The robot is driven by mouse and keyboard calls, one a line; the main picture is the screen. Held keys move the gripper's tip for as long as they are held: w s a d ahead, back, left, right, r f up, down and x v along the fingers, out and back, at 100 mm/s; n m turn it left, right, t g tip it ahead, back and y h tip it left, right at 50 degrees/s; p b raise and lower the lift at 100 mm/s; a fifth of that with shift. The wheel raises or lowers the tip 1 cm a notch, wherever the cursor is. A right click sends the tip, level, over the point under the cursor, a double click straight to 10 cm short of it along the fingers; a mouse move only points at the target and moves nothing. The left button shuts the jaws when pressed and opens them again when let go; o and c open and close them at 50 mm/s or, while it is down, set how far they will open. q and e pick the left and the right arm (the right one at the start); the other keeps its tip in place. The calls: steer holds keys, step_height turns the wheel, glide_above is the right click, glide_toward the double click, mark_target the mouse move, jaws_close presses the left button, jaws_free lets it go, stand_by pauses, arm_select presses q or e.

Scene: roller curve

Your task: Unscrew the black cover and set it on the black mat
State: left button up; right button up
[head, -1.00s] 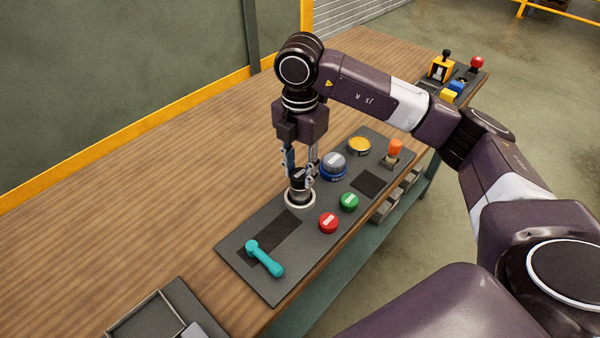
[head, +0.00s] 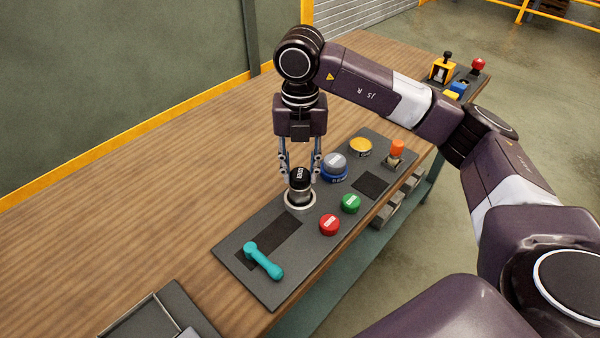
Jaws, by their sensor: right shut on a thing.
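The black cover (head: 299,180), with a white label, sits upright on a round metal-ringed base (head: 300,199) on the grey panel. My right gripper (head: 299,175) points straight down over it and is shut on it, one finger on each side. One dark mat patch (head: 276,232) lies on the panel below and left of the cover, beside the teal handle. A smaller dark patch (head: 370,184) lies to the right; I cannot tell which is the task's mat. Both look bare. My left gripper is out of view.
A blue-based grey knob (head: 334,166) stands close to the right of the gripper. Red (head: 329,225), green (head: 351,204) and yellow (head: 360,146) buttons, an orange switch (head: 397,148) and a teal handle (head: 263,260) share the panel.

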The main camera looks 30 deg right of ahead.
steer(key=shift+n, duration=0.9)
steer(key=shift+f, duration=0.1)
steer(key=shift+f+n+b, duration=0.1)
steer(key=shift+n+b, duration=0.4)
steer(key=shift+n, duration=0.2)
steer(key=shift+n+b, duration=0.4)
steer(key=shift+n, duration=0.8)
steer(key=n+b, duration=0.1)
steer(key=n, duration=0.2)
steer(key=shift+s+n, duration=0.15)
steer(key=shift+n, duration=0.25)
